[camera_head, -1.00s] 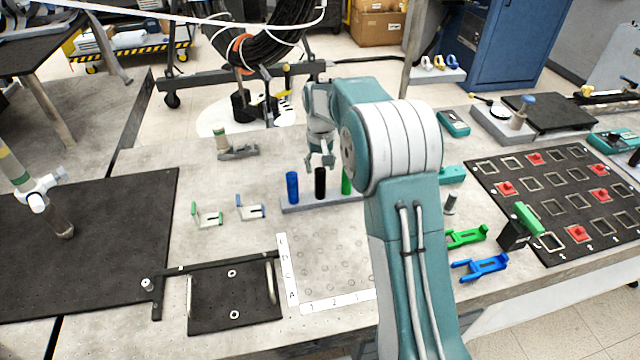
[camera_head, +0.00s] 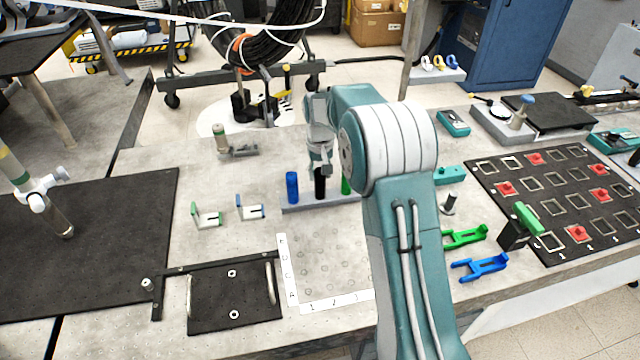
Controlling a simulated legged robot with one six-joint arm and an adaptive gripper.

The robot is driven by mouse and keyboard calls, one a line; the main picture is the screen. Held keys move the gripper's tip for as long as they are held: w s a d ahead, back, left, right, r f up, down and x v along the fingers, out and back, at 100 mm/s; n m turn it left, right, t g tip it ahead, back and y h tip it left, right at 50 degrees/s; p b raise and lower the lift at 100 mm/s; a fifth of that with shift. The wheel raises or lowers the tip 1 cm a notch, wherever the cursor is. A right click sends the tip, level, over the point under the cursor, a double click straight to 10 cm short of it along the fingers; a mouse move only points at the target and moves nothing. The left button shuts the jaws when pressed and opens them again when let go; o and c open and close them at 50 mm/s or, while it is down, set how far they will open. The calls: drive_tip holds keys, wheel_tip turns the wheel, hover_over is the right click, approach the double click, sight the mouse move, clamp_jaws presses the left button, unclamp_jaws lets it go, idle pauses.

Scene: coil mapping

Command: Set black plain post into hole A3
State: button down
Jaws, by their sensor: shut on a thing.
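The black plain post (camera_head: 320,189) stands upright on a grey holder strip (camera_head: 300,208), between a blue post (camera_head: 292,187) and a green post (camera_head: 346,186) that is partly hidden by my arm. My gripper (camera_head: 320,172) is down at the black post's top and shut on it. The hole board (camera_head: 318,262) lies in front, with letters running up its left edge and numbers along its front edge. Hole A3 is near the front edge by the number 3. My arm hides the board's right side.
Green (camera_head: 207,215) and blue (camera_head: 250,208) brackets stand left of the holder. A black plate with handles (camera_head: 215,300) lies left of the board. Green (camera_head: 466,237) and blue (camera_head: 480,266) fixtures and a black grid panel (camera_head: 590,235) lie to the right.

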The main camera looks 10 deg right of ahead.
drive_tip(key=shift+r, duration=1.25)
idle(0.3)
drive_tip(key=shift+r, duration=1.7)
